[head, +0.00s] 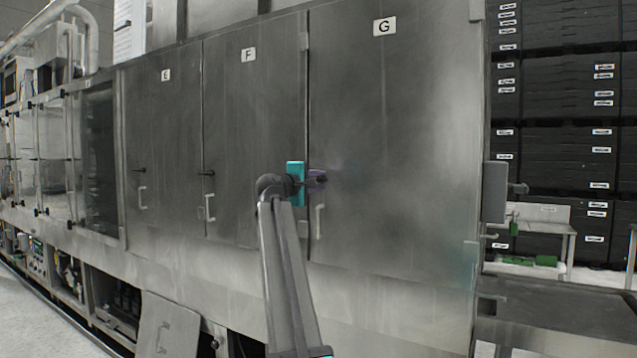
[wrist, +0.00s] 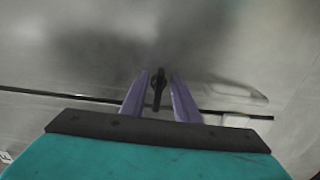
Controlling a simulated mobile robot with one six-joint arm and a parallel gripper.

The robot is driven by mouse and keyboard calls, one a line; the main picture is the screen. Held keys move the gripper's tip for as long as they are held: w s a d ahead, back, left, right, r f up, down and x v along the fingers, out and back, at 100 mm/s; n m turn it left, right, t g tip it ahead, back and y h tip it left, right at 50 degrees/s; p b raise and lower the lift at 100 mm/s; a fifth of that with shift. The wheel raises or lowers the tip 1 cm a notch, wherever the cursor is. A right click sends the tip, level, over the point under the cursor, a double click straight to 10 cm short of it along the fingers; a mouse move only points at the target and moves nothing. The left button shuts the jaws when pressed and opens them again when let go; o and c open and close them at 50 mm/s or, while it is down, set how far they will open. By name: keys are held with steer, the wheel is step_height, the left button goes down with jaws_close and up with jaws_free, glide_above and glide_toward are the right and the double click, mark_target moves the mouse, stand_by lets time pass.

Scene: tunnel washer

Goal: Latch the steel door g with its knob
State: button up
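Steel door G (head: 400,140) is the large grey panel under the G label, and it looks closed against the frame. Its black knob (wrist: 158,88) shows in the wrist view near the door's edge seam, its long side roughly square to the seam. In the head view the knob is hidden by my gripper (head: 318,179). In the wrist view my gripper (wrist: 160,84) is open, its two purple fingers on either side of the knob with a gap at each side. I cannot tell how deep the knob sits between them.
Door G's pale pull handle (head: 320,221) is just below my gripper. Doors F (head: 250,130) and E (head: 165,130) stand to the left, each with a small black knob lying sideways. A loose panel (head: 167,325) leans low at the left. Black crates (head: 560,80) are stacked at the right.

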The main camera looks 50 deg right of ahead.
steer(key=b+v, duration=0.2)
steer(key=v, duration=1.1)
steer(key=shift+a, duration=0.35)
